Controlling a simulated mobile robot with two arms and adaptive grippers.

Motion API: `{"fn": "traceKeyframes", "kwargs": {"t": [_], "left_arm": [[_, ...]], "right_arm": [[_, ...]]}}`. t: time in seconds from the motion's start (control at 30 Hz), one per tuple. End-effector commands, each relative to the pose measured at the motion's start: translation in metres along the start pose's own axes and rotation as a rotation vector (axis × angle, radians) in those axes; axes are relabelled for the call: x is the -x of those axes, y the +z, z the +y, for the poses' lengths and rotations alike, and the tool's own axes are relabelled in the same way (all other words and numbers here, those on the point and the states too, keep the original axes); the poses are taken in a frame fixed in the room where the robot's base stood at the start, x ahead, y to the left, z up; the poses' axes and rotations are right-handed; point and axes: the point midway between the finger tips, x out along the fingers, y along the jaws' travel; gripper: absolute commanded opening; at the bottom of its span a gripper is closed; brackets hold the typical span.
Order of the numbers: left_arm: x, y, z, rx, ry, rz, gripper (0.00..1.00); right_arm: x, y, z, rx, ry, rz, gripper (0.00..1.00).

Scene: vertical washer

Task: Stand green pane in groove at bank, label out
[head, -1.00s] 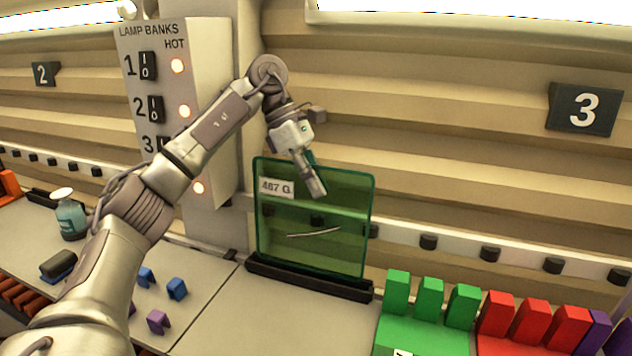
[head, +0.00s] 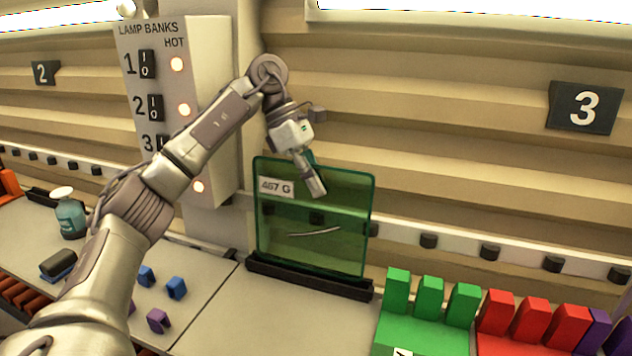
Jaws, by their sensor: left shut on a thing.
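The green pane (head: 325,250) is see-through and stands upright, with its lower edge at the black grooved bar (head: 310,276) on the bench by the wall. Whether that edge is fully down in the groove I cannot tell. Its white label (head: 276,187), at the upper left of the pane, reads 467 G and faces me. A pale curved streak shows across the pane's middle. My left gripper (head: 315,187) is shut on the pane at its top edge, coming down from above. My right gripper is not in view.
Green blocks (head: 430,298) and red blocks (head: 535,320) stand at the lower right. The lamp bank panel (head: 165,100) rises behind my left arm.

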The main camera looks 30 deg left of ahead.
Motion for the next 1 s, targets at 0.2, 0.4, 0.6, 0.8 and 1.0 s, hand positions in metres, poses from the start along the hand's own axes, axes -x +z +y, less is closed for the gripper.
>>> {"fn": "traceKeyframes", "kwargs": {"t": [0.2, 0.4, 0.6, 0.8, 1.0], "left_arm": [[-0.0006, -0.0003, -0.0002, -0.002, 0.003, -0.004, 0.00], [-0.0024, -0.0013, -0.0002, -0.002, 0.003, -0.004, 0.00], [-0.0043, -0.0024, -0.0002, -0.002, 0.003, -0.004, 0.00], [-0.0061, -0.0034, -0.0002, -0.002, 0.003, -0.004, 0.00], [-0.0080, -0.0045, -0.0002, -0.002, 0.003, -0.004, 0.00]], "right_arm": [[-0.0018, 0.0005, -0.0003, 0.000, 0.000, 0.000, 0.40], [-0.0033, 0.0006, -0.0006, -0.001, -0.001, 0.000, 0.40], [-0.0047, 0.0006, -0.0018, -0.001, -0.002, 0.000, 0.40], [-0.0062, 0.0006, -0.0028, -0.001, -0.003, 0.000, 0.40], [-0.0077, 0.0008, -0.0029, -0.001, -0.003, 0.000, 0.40]]}}
